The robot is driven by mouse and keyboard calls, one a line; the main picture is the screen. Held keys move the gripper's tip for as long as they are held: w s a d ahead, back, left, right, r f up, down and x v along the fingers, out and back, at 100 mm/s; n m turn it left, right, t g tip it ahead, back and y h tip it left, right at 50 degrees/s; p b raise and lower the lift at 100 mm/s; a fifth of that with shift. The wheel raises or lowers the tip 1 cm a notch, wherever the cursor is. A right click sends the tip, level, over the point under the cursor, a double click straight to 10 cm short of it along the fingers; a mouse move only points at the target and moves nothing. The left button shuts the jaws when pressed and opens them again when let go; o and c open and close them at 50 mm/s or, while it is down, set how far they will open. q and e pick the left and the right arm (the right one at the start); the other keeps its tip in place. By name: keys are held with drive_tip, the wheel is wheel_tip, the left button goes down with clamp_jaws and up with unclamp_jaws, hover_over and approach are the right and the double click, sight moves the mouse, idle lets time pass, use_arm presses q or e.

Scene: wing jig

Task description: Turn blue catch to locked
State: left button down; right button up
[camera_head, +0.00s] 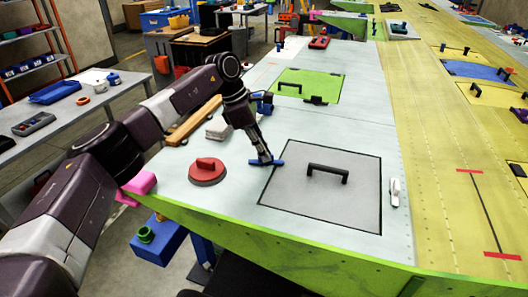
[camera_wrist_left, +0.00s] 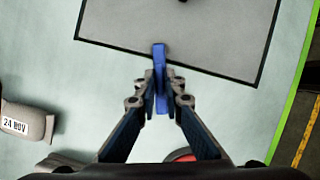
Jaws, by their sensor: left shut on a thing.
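The blue catch (camera_head: 266,162) is a small blue bar at the left edge of the grey hatch panel (camera_head: 310,205). In the left wrist view the blue catch (camera_wrist_left: 160,62) points up the picture, and its far end lies over the panel's dark outline. My left gripper (camera_head: 262,157) comes down onto the catch from above. In the left wrist view my left gripper (camera_wrist_left: 160,98) has one finger on each side of the catch and is shut on it. The fingers hide part of the bar. My right gripper is not in view.
A black handle (camera_head: 328,171) stands on the grey panel. A red round piece (camera_head: 207,171) sits to the left, and a white latch (camera_head: 394,192) to the right of the panel. A green panel (camera_head: 310,84) lies farther back. The surface around the catch is mostly clear.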

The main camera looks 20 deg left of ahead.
use_arm(q)
drive_tip(key=shift+w+r+m+g+p, duration=0.15)
drive_tip(key=shift+m+g+p, duration=0.35)
drive_tip(key=shift+m, duration=1.2)
drive_tip(key=c, duration=2)
unclamp_jaws()
drive_tip(key=shift+c, duration=0.2)
drive_tip(key=v, duration=0.7)
drive_tip(key=shift+a+r, duration=0.15)
drive_tip(key=shift+a, duration=0.05)
